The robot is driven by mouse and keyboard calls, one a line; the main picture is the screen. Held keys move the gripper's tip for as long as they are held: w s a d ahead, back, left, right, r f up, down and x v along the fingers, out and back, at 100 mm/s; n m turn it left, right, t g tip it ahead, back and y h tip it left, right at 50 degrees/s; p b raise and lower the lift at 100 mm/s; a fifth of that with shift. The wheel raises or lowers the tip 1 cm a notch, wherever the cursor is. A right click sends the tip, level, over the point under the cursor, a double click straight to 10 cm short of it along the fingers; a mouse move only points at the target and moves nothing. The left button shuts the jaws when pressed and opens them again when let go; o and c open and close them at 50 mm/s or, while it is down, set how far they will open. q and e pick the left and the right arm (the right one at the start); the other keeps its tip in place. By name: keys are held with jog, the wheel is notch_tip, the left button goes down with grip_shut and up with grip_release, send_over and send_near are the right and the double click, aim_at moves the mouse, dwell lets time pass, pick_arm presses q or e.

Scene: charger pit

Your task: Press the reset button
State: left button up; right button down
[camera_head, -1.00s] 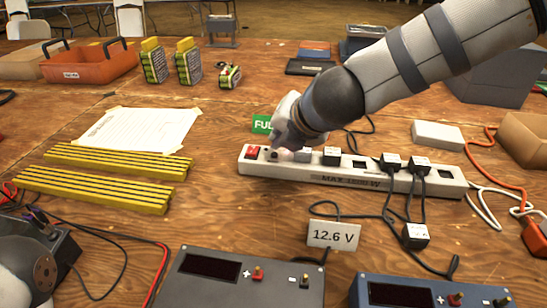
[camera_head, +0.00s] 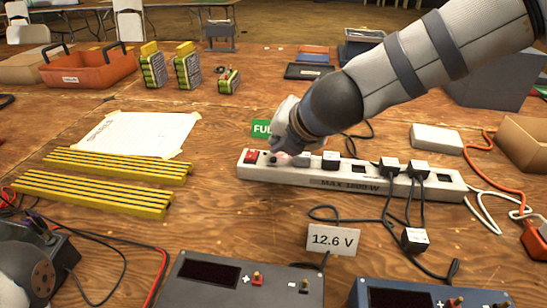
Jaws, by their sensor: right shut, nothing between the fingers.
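The white power strip (camera_head: 310,178) lies across the table, marked MAX 1800 W. At its left end are a red switch (camera_head: 251,156) and, just right of it, a small dark round button (camera_head: 272,158), which looks like the reset button. My right gripper (camera_head: 277,146) reaches in from the upper right and points down at this end. It is shut and empty, with its tip just above or behind the button; I cannot tell whether they touch. Part of my left arm shows at the bottom left corner, but its fingers do not.
A 12.6 V card (camera_head: 333,239) and two chargers (camera_head: 205,294) are in front. Yellow strips (camera_head: 95,195) lie left, with bare table between.

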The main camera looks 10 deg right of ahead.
aim_at(278, 160)
dwell(0.3)
pick_arm(q)
jog(key=shift+s+f+b, duration=0.15)
jog(key=shift+f+b, duration=0.1)
jog(key=shift+b, duration=0.05)
pick_arm(e)
jog(key=shift+f, duration=0.5)
pick_arm(q)
jog(key=shift+s+f, duration=0.2)
jog(key=shift+f, duration=0.05)
pick_arm(e)
jog(key=shift+f, duration=0.35)
pick_arm(q)
jog(key=shift+r, duration=0.1)
pick_arm(e)
jog(key=shift+r, duration=0.1)
pick_arm(q)
jog(key=shift+w+r+p, duration=0.45)
jog(key=shift+r, duration=0.1)
pick_arm(e)
jog(key=shift+r, duration=0.75)
